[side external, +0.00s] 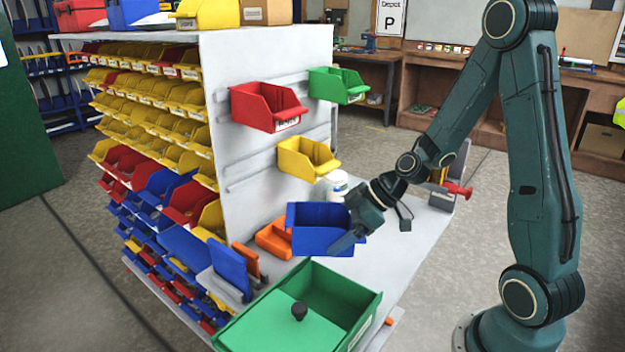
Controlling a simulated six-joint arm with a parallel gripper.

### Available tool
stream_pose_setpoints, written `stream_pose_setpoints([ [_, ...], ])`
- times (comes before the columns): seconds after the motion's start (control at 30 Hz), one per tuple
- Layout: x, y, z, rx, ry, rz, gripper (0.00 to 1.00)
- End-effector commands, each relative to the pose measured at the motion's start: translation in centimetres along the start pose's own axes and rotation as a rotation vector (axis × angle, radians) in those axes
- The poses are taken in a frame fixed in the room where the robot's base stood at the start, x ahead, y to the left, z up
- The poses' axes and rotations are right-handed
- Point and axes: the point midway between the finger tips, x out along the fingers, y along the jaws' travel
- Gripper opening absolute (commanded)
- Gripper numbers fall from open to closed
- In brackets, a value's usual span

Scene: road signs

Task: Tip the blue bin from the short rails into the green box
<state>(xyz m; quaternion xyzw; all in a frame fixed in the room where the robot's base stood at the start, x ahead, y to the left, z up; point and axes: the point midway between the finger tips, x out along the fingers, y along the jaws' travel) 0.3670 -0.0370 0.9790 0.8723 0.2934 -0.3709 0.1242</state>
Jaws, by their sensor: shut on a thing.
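The blue bin (318,232) is in my gripper (352,236), off the rails and in front of the grey panel. My gripper is shut on the bin's right side. The bin looks close to level; its contents are hidden. The green box (372,318) stands below and in front of the bin on the pale counter. The short rails (240,180) on the panel carry a red bin (268,105), a green bin (338,84) and a yellow bin (308,156).
Upright blue and orange pieces (232,268) stand left of the green box. A red clamp-like tool (455,189) is at the counter's far end.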

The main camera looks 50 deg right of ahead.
Motion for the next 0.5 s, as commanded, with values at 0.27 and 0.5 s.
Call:
stream_pose_setpoints([
  [0.27,0.8,-1.1,1.4,-0.26,-0.01,-0.249,0.62],
  [0.5,0.8,-1.9,2.5,-0.478,-0.017,-0.449,0.62],
])
